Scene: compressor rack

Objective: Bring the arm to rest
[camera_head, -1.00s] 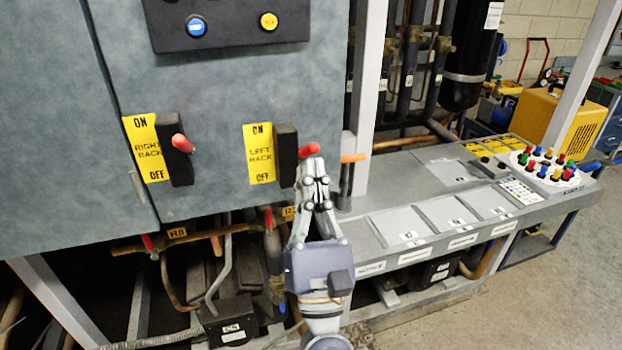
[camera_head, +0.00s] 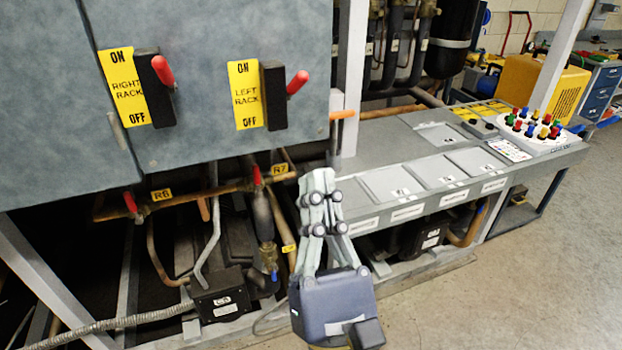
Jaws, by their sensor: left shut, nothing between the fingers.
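My left gripper (camera_head: 322,178) is shut and empty, fingers pointing up, low in the middle of the head view. It is below and to the right of the LEFT RACK switch, apart from it, in front of the pipes and the bench edge. The left rack switch (camera_head: 274,95) has a red lever (camera_head: 297,82) tilted up to the right. The right rack switch (camera_head: 154,92) has a red lever (camera_head: 162,70) that also leans up. My right gripper is not in view.
The grey cabinet (camera_head: 220,35) fills the upper left. Pipes with red-handled valves (camera_head: 130,202) run below it. A grey bench (camera_head: 385,183) with labelled panels stretches right, with a board of coloured plugs (camera_head: 535,125) at its far end. Open floor (camera_head: 520,285) lies at the lower right.

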